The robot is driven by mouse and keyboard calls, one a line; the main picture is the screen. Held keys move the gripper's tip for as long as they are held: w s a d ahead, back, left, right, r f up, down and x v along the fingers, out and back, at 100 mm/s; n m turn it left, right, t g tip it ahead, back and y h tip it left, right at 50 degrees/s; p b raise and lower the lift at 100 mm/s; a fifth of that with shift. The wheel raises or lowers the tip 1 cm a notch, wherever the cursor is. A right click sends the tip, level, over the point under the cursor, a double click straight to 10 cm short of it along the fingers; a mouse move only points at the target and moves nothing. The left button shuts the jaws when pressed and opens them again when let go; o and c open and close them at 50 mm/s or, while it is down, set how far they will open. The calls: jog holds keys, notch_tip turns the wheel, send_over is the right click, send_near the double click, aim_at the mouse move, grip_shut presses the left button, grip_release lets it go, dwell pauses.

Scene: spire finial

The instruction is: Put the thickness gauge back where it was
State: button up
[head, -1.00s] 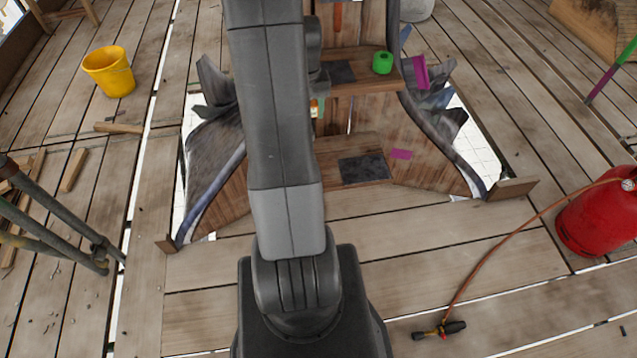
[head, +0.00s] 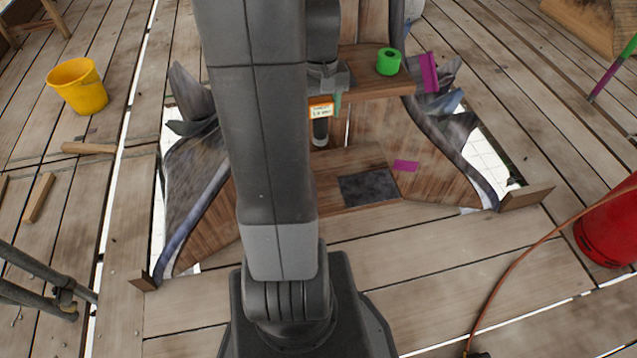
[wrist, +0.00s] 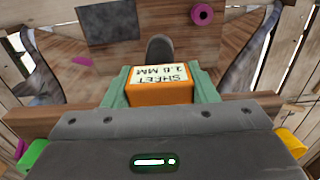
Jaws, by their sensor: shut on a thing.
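The thickness gauge (head: 320,110) is a small orange block with a pale label and a dark rounded end (head: 320,132) below. The left finger is hidden behind my arm in the head view. A dark rectangular patch (head: 368,190) lies on the lower board.
A green roll (head: 388,61) stands on the upper shelf, with a magenta piece (head: 429,72) to its right. A magenta patch (head: 405,165) lies beside the dark patch. Curled grey sheets flank the wooden structure. A yellow bucket (head: 78,88) and red cylinder (head: 608,228) stand farther out.

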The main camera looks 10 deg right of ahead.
notch_tip(320, 180, down, 26)
jog(key=b, duration=0.5)
jog(key=shift+r, duration=0.25)
jog(key=shift+f+b, duration=0.1)
jog(key=shift+b, duration=0.25)
jog(key=shift+f, duration=0.15)
jog(key=o, duration=1.2)
jog(key=shift+c, duration=0.2)
notch_tip(320, 180, up, 13)
jog(key=p, duration=0.3)
jog(key=shift+f, duration=0.2)
